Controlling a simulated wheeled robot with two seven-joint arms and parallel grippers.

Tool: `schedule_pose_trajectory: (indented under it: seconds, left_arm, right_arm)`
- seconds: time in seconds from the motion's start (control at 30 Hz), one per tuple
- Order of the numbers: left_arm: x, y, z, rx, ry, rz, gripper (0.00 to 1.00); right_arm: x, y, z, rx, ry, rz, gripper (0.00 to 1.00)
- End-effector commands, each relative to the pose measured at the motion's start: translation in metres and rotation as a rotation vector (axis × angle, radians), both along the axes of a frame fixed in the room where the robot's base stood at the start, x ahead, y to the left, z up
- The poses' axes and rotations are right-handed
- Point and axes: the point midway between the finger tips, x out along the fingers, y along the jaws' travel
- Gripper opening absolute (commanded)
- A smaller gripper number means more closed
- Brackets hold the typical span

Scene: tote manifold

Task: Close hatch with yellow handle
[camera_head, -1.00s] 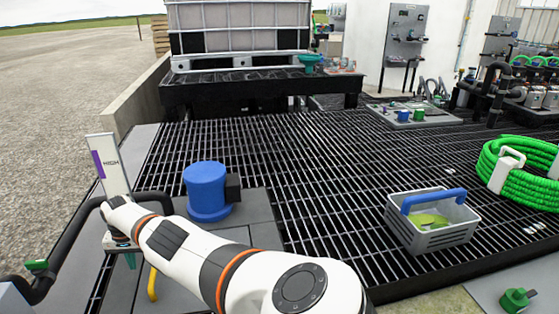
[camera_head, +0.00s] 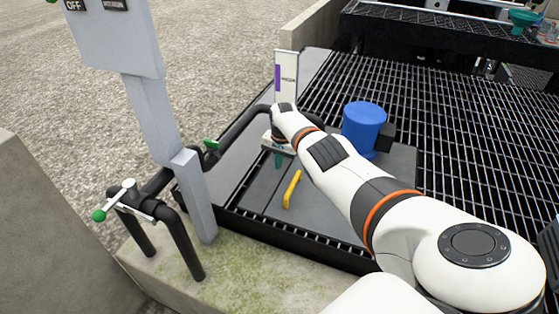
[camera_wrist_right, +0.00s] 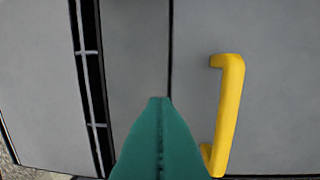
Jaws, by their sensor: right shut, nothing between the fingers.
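The yellow handle (camera_head: 291,189) stands on a grey hatch panel (camera_head: 312,215) set in the dark platform floor. The panel appears to lie flat, level with the plates beside it. In the right wrist view the handle (camera_wrist_right: 229,115) is a bracket shape on a grey panel (camera_wrist_right: 280,90), just right of a dark seam. My right gripper (camera_head: 279,161) points down over the panels, just behind and left of the handle. Its teal fingers (camera_wrist_right: 160,102) are shut and empty, apart from the handle in that view. My left gripper is out of view.
A blue cylinder (camera_head: 364,127) stands right of my right forearm. A white sign post (camera_head: 286,75) is behind the gripper. Black piping (camera_head: 245,122) and a grey control post (camera_head: 150,110) are on the left. Open grating (camera_head: 455,120) lies to the right.

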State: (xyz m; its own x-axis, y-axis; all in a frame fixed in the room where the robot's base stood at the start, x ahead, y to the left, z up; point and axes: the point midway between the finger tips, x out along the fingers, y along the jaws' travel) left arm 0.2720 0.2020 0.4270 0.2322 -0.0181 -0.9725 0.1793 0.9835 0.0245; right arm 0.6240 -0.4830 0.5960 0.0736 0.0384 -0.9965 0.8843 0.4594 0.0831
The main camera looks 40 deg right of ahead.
Motion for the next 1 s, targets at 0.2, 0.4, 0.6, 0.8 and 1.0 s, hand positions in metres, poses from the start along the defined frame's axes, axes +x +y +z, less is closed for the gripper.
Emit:
schedule_pose_trajectory:
  seconds: [0.2, 0.4, 0.6, 0.8, 1.0]
  left_arm:
    - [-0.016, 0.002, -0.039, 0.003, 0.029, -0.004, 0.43]
    - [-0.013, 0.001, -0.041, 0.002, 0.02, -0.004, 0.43]
    - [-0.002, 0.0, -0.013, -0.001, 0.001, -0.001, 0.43]
    - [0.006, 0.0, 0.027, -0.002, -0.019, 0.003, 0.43]
    - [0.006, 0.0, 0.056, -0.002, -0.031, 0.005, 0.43]
  right_arm:
    - [-0.002, -0.001, 0.013, 0.0, 0.0, 0.0, 0.0]
    - [0.014, 0.008, 0.037, 0.001, -0.004, 0.0, 0.0]
    - [0.031, 0.016, 0.065, 0.0, -0.003, 0.001, 0.0]
    - [0.04, 0.021, 0.082, 0.0, -0.001, 0.0, 0.0]
    - [0.044, 0.023, 0.091, 0.0, -0.001, 0.0, 0.0]
